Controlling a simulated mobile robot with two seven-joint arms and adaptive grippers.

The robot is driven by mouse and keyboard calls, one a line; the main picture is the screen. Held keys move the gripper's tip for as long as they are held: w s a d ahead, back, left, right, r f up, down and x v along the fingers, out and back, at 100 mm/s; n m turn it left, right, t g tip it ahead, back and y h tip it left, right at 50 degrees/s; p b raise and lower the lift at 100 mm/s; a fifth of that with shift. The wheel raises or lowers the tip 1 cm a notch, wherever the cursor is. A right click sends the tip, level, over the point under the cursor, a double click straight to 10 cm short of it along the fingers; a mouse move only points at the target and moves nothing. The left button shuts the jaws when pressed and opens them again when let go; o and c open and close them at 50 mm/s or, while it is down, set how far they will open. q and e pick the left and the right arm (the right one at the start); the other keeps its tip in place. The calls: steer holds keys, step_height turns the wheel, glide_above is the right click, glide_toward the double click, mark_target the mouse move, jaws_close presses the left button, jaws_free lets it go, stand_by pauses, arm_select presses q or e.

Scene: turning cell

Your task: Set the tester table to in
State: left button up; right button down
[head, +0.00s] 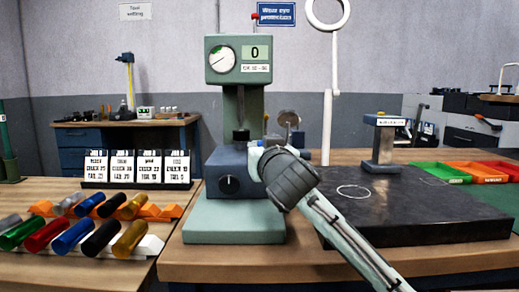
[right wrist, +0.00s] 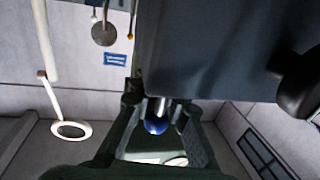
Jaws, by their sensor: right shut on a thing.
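The green tester (head: 238,62) stands at the centre of the head view, with a round dial and a display reading 0. A blue-grey block (head: 232,168) with a black knob (head: 229,185) on its front sits above the green base. My right gripper (head: 258,158) is at the right side of this block, its tips partly hidden by my own wrist. In the right wrist view, its fingers (right wrist: 157,112) are shut on a small blue ball handle (right wrist: 156,126) with a shiny stem, close beside the block (right wrist: 215,50). My left gripper is not in view.
A dark surface plate (head: 410,208) with a stand (head: 382,145) lies to the right, crossed by my right arm. Coloured cylinders (head: 75,237) in racks and several number cards (head: 135,168) are to the left. Green and red-orange trays (head: 438,172) stand far right.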

steer(key=shift+w+d+r, duration=0.1)
steer(key=shift+d+r, duration=0.05)
steer(key=shift+r, duration=0.1)
steer(key=c, duration=1.6)
jaws_free()
steer(key=shift+w+f, duration=0.1)
steer(key=shift+f, duration=0.05)
steer(key=shift+o, duration=0.2)
steer(key=shift+s+f, duration=0.1)
steer(key=shift+s, duration=0.4)
steer(key=s+d, duration=0.2)
steer(key=s, duration=0.9)
steer(key=shift+d, duration=0.1)
